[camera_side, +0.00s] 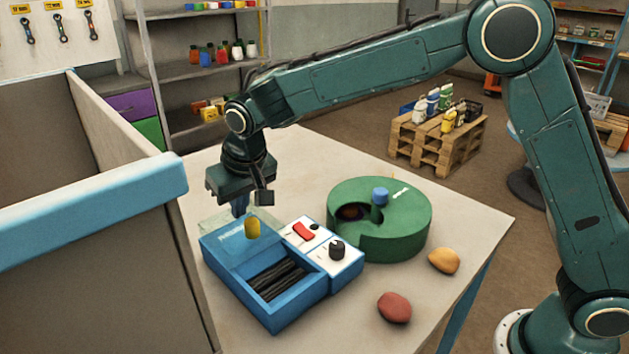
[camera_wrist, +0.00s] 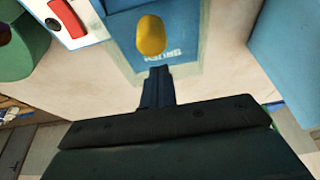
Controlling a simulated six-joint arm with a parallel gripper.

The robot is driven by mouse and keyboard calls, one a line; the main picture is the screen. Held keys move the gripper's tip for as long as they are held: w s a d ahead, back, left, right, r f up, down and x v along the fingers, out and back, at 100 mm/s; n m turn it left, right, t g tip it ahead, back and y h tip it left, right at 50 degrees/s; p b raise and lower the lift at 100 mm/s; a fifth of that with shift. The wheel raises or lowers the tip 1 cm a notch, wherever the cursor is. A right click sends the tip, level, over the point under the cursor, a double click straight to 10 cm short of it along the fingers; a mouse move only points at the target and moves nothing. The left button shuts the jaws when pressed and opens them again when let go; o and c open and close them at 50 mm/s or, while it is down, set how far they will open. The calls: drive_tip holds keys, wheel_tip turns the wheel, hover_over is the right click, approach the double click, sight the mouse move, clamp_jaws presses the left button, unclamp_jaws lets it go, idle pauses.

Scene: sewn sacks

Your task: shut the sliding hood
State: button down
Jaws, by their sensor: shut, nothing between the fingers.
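The blue machine (camera_side: 284,317) stands on the table with its bay partly open over dark bars or rollers (camera_side: 278,280). Its blue sliding hood (camera_side: 228,247) covers the far-left part of the bay and carries an upright yellow knob (camera_side: 252,229). My gripper (camera_side: 240,210) points down just behind the knob, on the side away from the open bay. Its fingers are shut and empty. In the wrist view the fingertips (camera_wrist: 158,74) lie close to the yellow knob (camera_wrist: 150,36); I cannot tell whether they touch it.
A white panel with a red switch (camera_side: 303,231) and black dial (camera_side: 337,250) adjoins the bay. A green round housing (camera_side: 405,235) with a blue knob stands right of it. Two sacks, tan (camera_side: 444,260) and red (camera_side: 394,307), lie in front. A blue-topped partition (camera_side: 110,205) stands close left.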

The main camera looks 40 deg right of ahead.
drive_tip(key=shift+s, duration=0.9)
drive_tip(key=s, duration=1.1)
drive_tip(key=shift+s, duration=0.15)
drive_tip(key=shift+f, duration=0.15)
approach(273, 232)
wheel_tip(273, 232, up, 5)
drive_tip(key=s+a, duration=0.2)
drive_tip(key=shift+s+a, duration=0.2)
drive_tip(key=shift+a, duration=0.2)
